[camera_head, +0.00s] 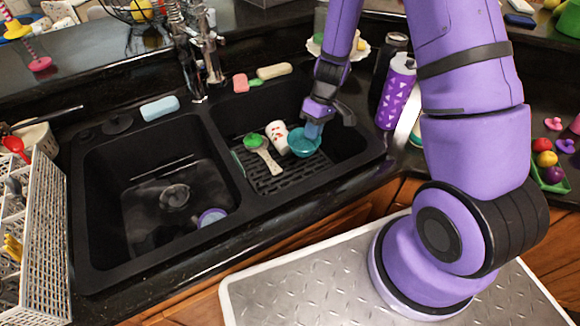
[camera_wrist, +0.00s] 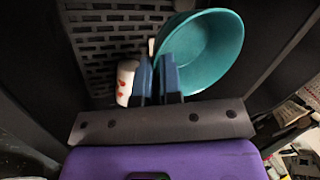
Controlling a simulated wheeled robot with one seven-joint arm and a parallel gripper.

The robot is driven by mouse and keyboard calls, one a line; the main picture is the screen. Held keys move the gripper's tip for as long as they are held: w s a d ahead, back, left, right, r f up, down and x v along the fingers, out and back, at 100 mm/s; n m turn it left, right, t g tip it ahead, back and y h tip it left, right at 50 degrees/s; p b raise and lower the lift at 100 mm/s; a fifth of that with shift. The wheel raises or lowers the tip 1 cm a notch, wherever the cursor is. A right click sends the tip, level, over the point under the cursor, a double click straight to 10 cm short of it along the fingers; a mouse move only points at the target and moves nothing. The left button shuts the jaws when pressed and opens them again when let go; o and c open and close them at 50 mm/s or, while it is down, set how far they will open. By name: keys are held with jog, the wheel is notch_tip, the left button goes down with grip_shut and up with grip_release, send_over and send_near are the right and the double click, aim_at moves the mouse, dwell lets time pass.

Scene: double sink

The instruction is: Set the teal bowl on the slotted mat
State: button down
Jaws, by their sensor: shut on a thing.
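The teal bowl (camera_head: 304,143) is in the right basin of the black double sink, over the right part of the slotted mat (camera_head: 290,178). My gripper (camera_head: 313,129) is shut on the bowl's rim from above. In the wrist view the two blue fingertips (camera_wrist: 158,75) pinch the near left rim of the bowl (camera_wrist: 205,50), which opens toward the camera. The slotted mat (camera_wrist: 100,45) shows beside and behind it. I cannot tell whether the bowl's base touches the mat.
A white cup with red marks (camera_head: 277,136) lies close left of the bowl; it also shows in the wrist view (camera_wrist: 126,82). The basin's right wall is near. A purple bottle (camera_head: 396,92) stands behind the sink's right edge.

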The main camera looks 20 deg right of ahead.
jog(key=shift+s+f+n, duration=0.3)
jog(key=shift+s+f, duration=0.4)
jog(key=shift+f, duration=0.05)
notch_tip(320, 180, down, 12)
jog(key=shift+a+f, duration=0.1)
jog(key=shift+f, duration=2.45)
jog(key=shift+f, duration=0.1)
jog(key=c, duration=1.3)
grip_release()
